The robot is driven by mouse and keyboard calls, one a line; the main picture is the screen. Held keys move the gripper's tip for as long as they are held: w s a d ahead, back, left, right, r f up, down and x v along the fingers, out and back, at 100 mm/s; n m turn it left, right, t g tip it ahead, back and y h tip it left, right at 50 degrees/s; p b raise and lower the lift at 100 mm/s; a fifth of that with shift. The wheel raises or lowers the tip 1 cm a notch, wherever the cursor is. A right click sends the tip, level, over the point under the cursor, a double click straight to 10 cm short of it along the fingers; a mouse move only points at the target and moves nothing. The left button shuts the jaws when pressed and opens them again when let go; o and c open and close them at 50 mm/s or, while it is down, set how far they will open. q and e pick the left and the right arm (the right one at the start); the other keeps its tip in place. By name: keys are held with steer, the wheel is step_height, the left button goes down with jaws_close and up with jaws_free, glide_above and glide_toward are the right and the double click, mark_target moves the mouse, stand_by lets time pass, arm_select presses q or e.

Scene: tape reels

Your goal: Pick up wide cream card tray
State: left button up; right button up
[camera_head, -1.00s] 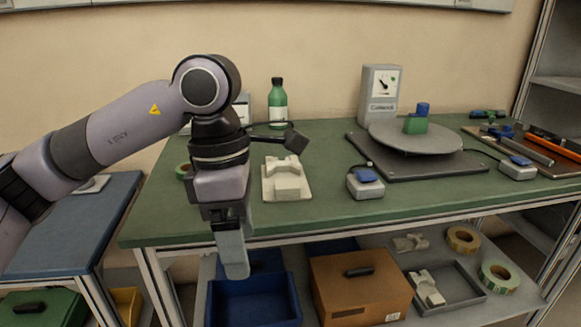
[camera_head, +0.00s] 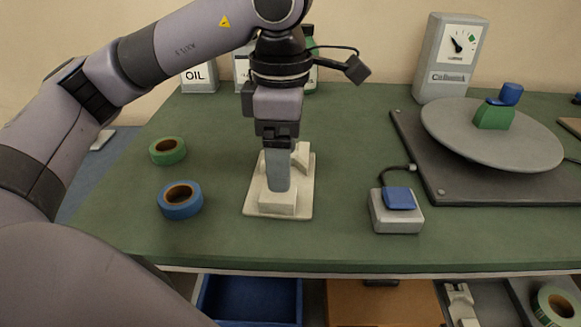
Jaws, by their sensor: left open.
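The wide cream card tray (camera_head: 254,205) lies flat on the green bench top, left of the middle of the head view. Raised cream blocks stand on it, one near the front and one toward the back right. My left gripper (camera_head: 279,186) points down over the tray, its finger in front of the tray's middle. It is open, with nothing seen between the fingers. The finger hides part of the tray, and I cannot tell whether it touches. My right gripper is not in view.
A blue tape reel (camera_head: 180,200) and a green tape reel (camera_head: 168,151) lie left of the tray. A grey box with a blue button (camera_head: 397,212) stands to the right, before a round turntable (camera_head: 490,140). A dial gauge (camera_head: 446,60) stands behind. Bare bench lies between.

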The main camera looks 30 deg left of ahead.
arm_select(q)
steer(key=f, duration=0.2)
steer(key=s+f, duration=0.1)
steer(key=f, duration=0.2)
steer(key=shift+s+a+b, duration=0.1)
steer(key=shift+s+b, duration=0.05)
steer(key=shift+b, duration=0.2)
steer(key=shift+f, duration=0.4)
steer(key=c, duration=1.3)
